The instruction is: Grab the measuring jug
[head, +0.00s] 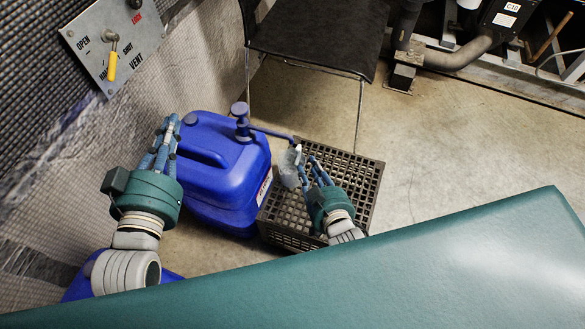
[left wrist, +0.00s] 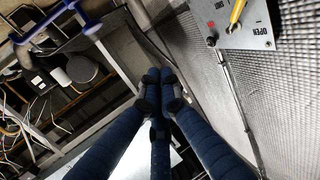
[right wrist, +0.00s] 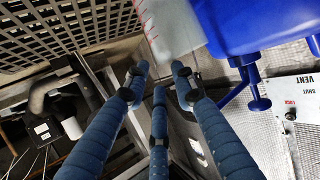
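The measuring jug (head: 289,167) is small and translucent. In the head view it appears over the left part of the dark grid crate, just under the blue pump spout. In the right wrist view the jug (right wrist: 172,28) shows red graduation marks at the top, beyond the fingertips. My right gripper (head: 308,168) is just right of the jug, its fingers apart and nothing between them; whether a finger touches the jug is unclear. It also shows in the right wrist view (right wrist: 158,80). My left gripper (head: 168,125) is left of the blue canister, empty, its fingertips together (left wrist: 159,78).
The blue canister (head: 215,165) with its pump (head: 241,122) stands left of the crate (head: 360,180). A valve panel (head: 112,45) with a yellow handle is at upper left. A black chair (head: 315,40) stands behind. Floor to the right is clear; a teal surface (head: 400,270) fills the foreground.

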